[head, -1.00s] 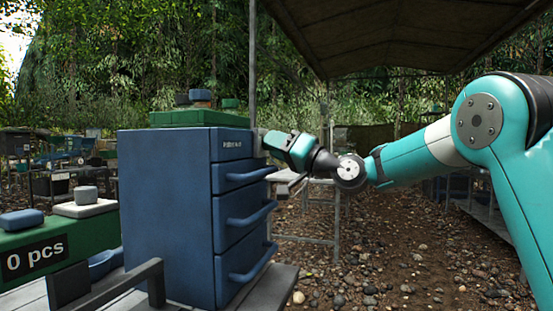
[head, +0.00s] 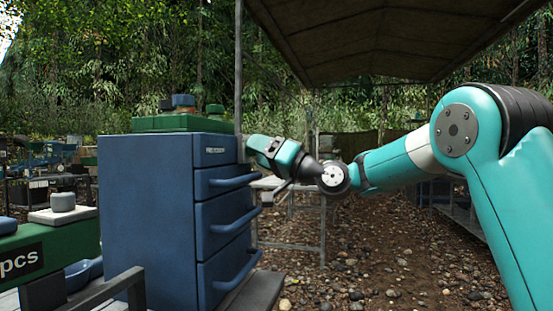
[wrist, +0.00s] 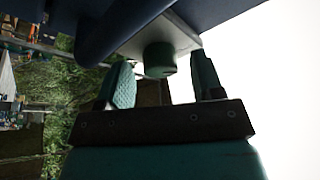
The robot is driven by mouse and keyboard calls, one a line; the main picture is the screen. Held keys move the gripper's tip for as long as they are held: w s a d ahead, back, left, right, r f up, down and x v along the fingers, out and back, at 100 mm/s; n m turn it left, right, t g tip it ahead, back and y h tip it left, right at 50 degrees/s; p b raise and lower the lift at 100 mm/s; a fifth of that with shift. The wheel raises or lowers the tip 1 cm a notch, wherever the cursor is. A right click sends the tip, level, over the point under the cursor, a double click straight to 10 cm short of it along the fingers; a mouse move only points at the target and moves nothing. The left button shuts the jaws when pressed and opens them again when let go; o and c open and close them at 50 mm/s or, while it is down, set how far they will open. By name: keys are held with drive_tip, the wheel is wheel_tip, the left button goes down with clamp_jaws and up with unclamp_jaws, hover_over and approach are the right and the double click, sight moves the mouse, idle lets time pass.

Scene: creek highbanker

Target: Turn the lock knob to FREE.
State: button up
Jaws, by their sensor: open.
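A short dark-green round knob (wrist: 160,58), probably the lock knob, stands out from a pale grey plate (wrist: 180,32) in the wrist view. No FREE mark or pointer can be read on it. My gripper (wrist: 162,62) is open, with one finger on each side of the knob in the picture. Gaps show beside the knob, and I cannot tell how deep it sits between the fingers. In the head view my gripper (head: 252,146) is beside the upper front of the blue drawer cabinet (head: 145,210). The knob is hidden there.
The cabinet has several drawers with protruding bar handles (head: 235,181) just below my gripper. A green case (head: 180,123) with small pieces lies on top. A green box marked "pcs" (head: 60,235) stands at left. Pebbly ground (head: 370,270) is open to the right.

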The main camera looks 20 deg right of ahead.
drive_tip(key=b+v, duration=1.1)
drive_tip(key=v, duration=0.6)
drive_tip(key=shift+d, duration=0.1)
drive_tip(key=s+a+f+n+g+h+p, duration=0.2)
drive_tip(key=s+a+f+g, duration=0.25)
drive_tip(key=a+f, duration=0.3)
drive_tip(key=s+a+f+n+g+h+p, duration=0.1)
drive_tip(key=s+a+f+g+h+p, duration=0.1)
drive_tip(key=s+a+f+g, duration=0.45)
drive_tip(key=s+a+f+n+g+h+p, duration=0.1)
drive_tip(key=s+f+n+g+h+p, duration=0.15)
drive_tip(key=s+f, duration=0.4)
drive_tip(key=s+f+n+g+h+p, duration=0.1)
drive_tip(key=s+f+g+h, duration=0.25)
drive_tip(key=s, duration=0.65)
wheel_tip(320, 180, up, 36)
drive_tip(key=p, duration=3.6)
drive_tip(key=shift+w+a+r+m+t+p, duration=0.2)
drive_tip(key=shift+w+a+m+t+p, duration=0.1)
drive_tip(key=shift+w+m+p, duration=0.15)
